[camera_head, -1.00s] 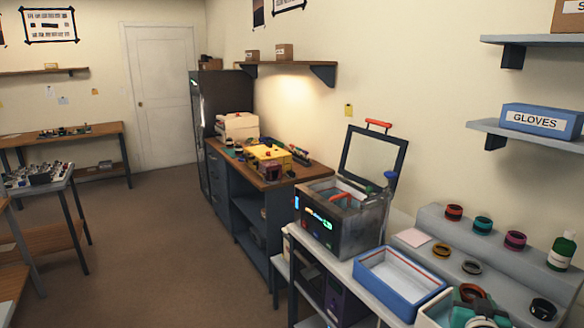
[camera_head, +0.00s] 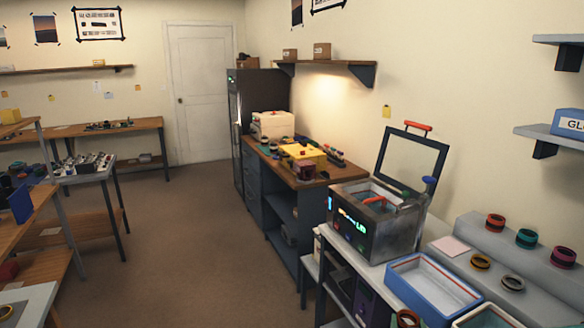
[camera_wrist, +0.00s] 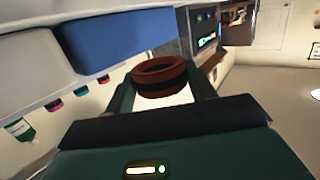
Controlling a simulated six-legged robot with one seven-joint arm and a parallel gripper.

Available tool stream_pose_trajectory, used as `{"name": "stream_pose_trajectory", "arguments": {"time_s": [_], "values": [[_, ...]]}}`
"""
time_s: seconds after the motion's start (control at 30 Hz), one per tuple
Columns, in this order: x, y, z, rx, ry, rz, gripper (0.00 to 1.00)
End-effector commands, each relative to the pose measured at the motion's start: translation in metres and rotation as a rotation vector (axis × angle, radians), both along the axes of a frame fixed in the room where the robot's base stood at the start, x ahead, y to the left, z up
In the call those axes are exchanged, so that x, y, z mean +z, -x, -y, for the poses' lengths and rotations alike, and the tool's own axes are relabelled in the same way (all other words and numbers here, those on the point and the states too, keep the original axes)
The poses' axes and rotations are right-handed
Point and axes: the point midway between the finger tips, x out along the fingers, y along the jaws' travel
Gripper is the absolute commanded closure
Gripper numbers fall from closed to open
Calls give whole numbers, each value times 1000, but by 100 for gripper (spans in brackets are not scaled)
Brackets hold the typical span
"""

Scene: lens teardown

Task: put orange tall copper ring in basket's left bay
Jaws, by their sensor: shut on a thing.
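My gripper (camera_wrist: 163,82) is shut on a copper-orange ring (camera_wrist: 160,76) with a dark band, held between its two fingers in the wrist view.
A blue-rimmed white tray (camera_head: 416,294) sits in front of the tank, with a second pale tray (camera_head: 487,318) beside it. Several rings, including a red-orange one (camera_head: 495,223), stand on a grey stepped rack (camera_head: 468,226) to the right. Open floor (camera_head: 190,240) lies to the left.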

Motion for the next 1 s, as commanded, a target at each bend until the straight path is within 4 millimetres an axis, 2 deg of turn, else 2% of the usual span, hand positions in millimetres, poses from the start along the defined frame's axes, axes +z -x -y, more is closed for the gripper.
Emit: {"name": "stream_pose_trajectory", "arguments": {"time_s": [0.03,0.3,0.5,0.7,1.0], "values": [[-11,-4,-17,26,-1,-4,70],[-65,-8,-90,141,-1,-4,70],[-97,-3,-136,225,1,-1,70],[-111,1,-156,266,1,1,70],[-112,1,-156,266,0,2,70]]}}
